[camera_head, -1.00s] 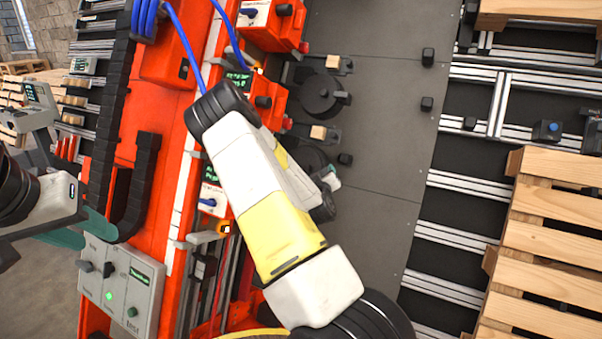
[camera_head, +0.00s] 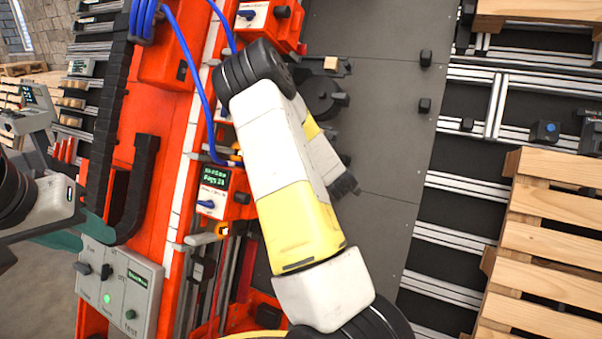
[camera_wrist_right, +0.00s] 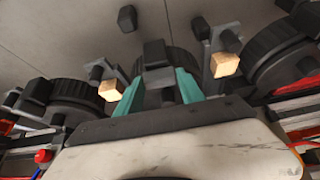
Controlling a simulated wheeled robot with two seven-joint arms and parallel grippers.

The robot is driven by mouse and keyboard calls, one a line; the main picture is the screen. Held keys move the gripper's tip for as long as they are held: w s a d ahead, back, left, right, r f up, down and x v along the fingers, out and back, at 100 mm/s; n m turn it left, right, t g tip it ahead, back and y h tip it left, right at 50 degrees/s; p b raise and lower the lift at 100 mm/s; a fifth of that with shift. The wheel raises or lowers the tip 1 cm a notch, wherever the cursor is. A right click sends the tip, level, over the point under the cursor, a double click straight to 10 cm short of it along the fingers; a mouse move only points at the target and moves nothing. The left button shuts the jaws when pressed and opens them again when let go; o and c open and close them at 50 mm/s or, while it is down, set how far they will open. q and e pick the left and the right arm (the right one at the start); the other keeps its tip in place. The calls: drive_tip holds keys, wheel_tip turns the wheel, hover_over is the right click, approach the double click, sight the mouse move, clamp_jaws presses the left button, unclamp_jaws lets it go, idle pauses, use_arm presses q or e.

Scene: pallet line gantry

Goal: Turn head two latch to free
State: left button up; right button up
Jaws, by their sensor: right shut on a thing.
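In the right wrist view, the teal fingers of my right gripper (camera_wrist_right: 160,90) stand on both sides of a dark latch block (camera_wrist_right: 155,54) and are shut on it. The latch is at the middle one of three black round heads (camera_wrist_right: 181,64); its number cannot be read there. In the head view my right arm hides the grip on the latch; one round head (camera_head: 318,98) shows partly above the arm.
Wooden blocks (camera_wrist_right: 224,65) sit in clamps beside the heads. A red station with a green display (camera_head: 214,178) and blue knob stands left of my right arm. A grey control box (camera_head: 118,290) is lower left. Wooden pallets (camera_head: 550,240) lie right. The grey plate (camera_head: 385,150) is mostly clear.

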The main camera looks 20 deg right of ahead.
drive_tip(key=shift+n, duration=0.3)
drive_tip(key=o, duration=1.1)
drive_tip(key=v, duration=0.7)
drive_tip(key=shift+s+a+r, duration=0.15)
drive_tip(key=shift+s+r, duration=0.05)
drive_tip(key=shift+s, duration=0.15)
